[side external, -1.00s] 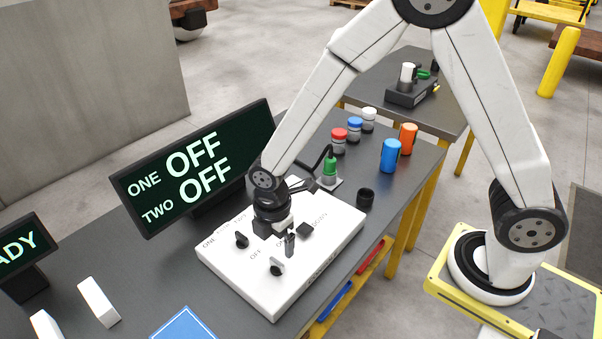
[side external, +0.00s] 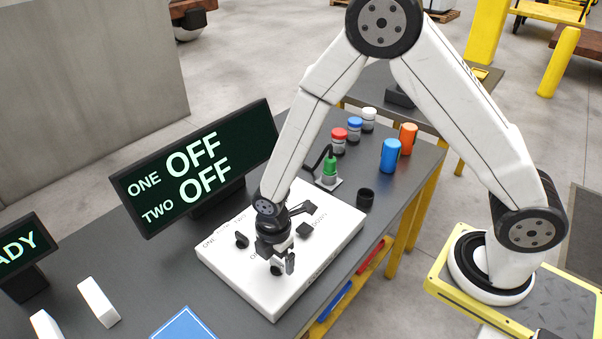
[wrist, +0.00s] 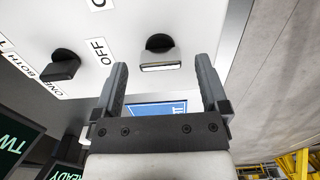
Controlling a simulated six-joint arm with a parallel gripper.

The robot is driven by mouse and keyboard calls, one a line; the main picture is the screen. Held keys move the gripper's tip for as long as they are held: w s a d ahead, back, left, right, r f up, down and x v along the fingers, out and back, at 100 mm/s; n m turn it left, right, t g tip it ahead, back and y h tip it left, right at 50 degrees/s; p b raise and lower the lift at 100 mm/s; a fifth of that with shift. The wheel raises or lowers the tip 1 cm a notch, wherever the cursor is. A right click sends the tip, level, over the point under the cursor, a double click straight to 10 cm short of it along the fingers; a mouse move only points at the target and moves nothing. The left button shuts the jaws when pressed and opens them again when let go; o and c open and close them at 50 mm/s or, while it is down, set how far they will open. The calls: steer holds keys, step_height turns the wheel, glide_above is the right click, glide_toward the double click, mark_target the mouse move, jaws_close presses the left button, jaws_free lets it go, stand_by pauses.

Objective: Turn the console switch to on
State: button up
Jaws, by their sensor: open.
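The white console (side external: 240,278) lies on the dark table, with black switch knobs on top. One knob (side external: 276,268) is near the front, with a pale face; it also shows in the wrist view (wrist: 160,52). Another knob (side external: 241,240) sits further left, also in the wrist view (wrist: 62,65). My gripper (side external: 281,262) is low over the front knob. In the wrist view my gripper (wrist: 162,66) is open, its fingers either side of that knob's line; contact cannot be told. An OFF label (wrist: 98,50) lies between the knobs. The large screen (side external: 195,170) reads ONE OFF, TWO OFF.
Blue (side external: 391,155) and orange (side external: 408,138) cylinders stand at the back right. White blocks (side external: 98,302) and a blue plate (side external: 185,326) lie at the front left.

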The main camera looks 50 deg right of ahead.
steer(key=shift+f, duration=0.9)
jaws_close()
